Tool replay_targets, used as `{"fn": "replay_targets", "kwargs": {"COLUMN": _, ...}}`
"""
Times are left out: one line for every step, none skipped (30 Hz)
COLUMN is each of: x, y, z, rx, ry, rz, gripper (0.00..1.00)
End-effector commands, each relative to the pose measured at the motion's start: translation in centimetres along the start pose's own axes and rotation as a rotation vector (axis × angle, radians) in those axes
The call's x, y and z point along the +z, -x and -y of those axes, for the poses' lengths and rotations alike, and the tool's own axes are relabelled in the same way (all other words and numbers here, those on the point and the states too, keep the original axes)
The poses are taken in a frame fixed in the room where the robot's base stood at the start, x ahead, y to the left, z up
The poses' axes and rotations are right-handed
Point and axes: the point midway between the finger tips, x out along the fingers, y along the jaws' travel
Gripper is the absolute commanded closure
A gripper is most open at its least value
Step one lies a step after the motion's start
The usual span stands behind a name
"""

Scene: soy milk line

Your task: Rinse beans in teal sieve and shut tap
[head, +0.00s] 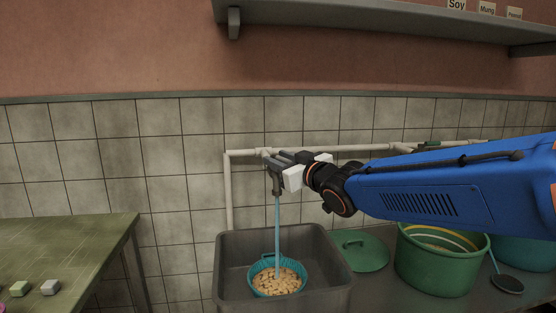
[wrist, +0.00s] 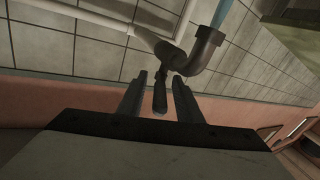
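The teal sieve (head: 252,278) sits in the grey sink (head: 232,250) and holds pale beans (head: 280,283). A blue water stream (head: 277,225) runs from the grey tap (head: 277,184) into the sieve. In the wrist view the tap's curved spout (wrist: 204,50) shows, with water leaving it at the top. My gripper (head: 272,157) is up at the tap. In the wrist view my gripper (wrist: 159,82) has its two fingers apart, one on each side of the dark tap handle (wrist: 159,98). Small gaps appear between handle and fingers; contact is not clear.
A pale pipe (head: 350,149) runs along the tiled wall behind the tap. A green lid (head: 362,252), a green bucket (head: 437,265) and a dark ladle (head: 508,284) are right of the sink. A green table (head: 70,245) with small blocks stands left.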

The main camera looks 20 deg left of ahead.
Motion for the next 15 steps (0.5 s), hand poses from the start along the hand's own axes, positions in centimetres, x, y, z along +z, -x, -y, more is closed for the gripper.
{"fn": "replay_targets", "kwargs": {"x": -0.03, "y": -0.26, "z": 0.00, "rx": 0.000, "ry": 0.000, "rz": 0.000, "gripper": 0.68}}
{"fn": "replay_targets", "kwargs": {"x": -0.06, "y": -0.35, "z": 0.00, "rx": 0.000, "ry": 0.000, "rz": -0.001, "gripper": 0.68}}
{"fn": "replay_targets", "kwargs": {"x": -0.07, "y": -0.44, "z": -0.01, "rx": 0.000, "ry": 0.001, "rz": -0.001, "gripper": 0.68}}
{"fn": "replay_targets", "kwargs": {"x": -0.08, "y": -0.48, "z": -0.01, "rx": 0.000, "ry": 0.001, "rz": -0.001, "gripper": 0.68}}
{"fn": "replay_targets", "kwargs": {"x": -0.07, "y": -0.51, "z": -0.01, "rx": 0.000, "ry": 0.001, "rz": -0.001, "gripper": 0.68}}
{"fn": "replay_targets", "kwargs": {"x": -0.07, "y": -0.53, "z": -0.01, "rx": 0.000, "ry": 0.001, "rz": -0.001, "gripper": 0.68}}
{"fn": "replay_targets", "kwargs": {"x": -0.08, "y": -0.53, "z": -0.01, "rx": 0.000, "ry": 0.001, "rz": -0.001, "gripper": 0.68}}
{"fn": "replay_targets", "kwargs": {"x": -0.07, "y": -0.53, "z": -0.01, "rx": 0.000, "ry": 0.001, "rz": -0.001, "gripper": 0.68}}
{"fn": "replay_targets", "kwargs": {"x": -0.07, "y": -0.52, "z": -0.01, "rx": 0.000, "ry": 0.001, "rz": -0.001, "gripper": 0.68}}
{"fn": "replay_targets", "kwargs": {"x": -0.07, "y": -0.52, "z": -0.01, "rx": 0.000, "ry": 0.001, "rz": -0.001, "gripper": 0.68}}
{"fn": "replay_targets", "kwargs": {"x": -0.06, "y": -0.52, "z": -0.01, "rx": 0.000, "ry": 0.001, "rz": -0.001, "gripper": 0.68}}
{"fn": "replay_targets", "kwargs": {"x": -0.06, "y": -0.52, "z": -0.02, "rx": 0.000, "ry": 0.001, "rz": -0.001, "gripper": 0.73}}
{"fn": "replay_targets", "kwargs": {"x": -0.06, "y": -0.51, "z": -0.01, "rx": 0.000, "ry": 0.001, "rz": -0.001, "gripper": 0.80}}
{"fn": "replay_targets", "kwargs": {"x": -0.06, "y": -0.51, "z": -0.01, "rx": 0.000, "ry": 0.001, "rz": -0.001, "gripper": 0.87}}
{"fn": "replay_targets", "kwargs": {"x": -0.05, "y": -0.51, "z": -0.02, "rx": 0.000, "ry": 0.000, "rz": -0.001, "gripper": 0.97}}
